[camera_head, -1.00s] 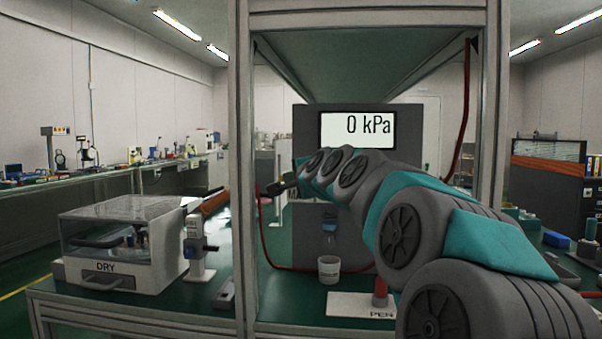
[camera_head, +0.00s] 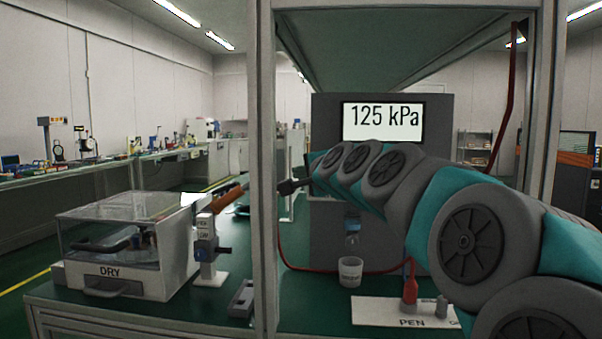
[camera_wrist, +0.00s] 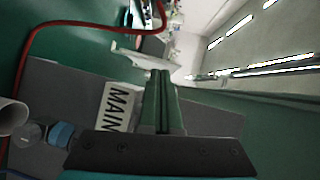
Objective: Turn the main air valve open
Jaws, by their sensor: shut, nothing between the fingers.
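The main air valve cannot be made out. In the wrist view, a white label reading "MAIN" (camera_wrist: 117,107) is on the grey panel, beside my gripper (camera_wrist: 160,80). My gripper's fingers are together with nothing between them and hide part of the panel. In the head view, my gripper (camera_head: 283,187) reaches left in front of the grey pressure unit (camera_head: 325,120), its tip close to the frame post. The unit's display (camera_head: 383,121) reads 125 kPa. My arm hides much of the unit's front.
The aluminium post (camera_head: 263,120) stands close to my gripper's tip. A red hose (camera_head: 320,270) runs below my arm. A white cup (camera_head: 350,272), a red pen-like tool (camera_head: 410,288) and a clear-lidded box marked "DRY" (camera_head: 115,275) stand on the green bench.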

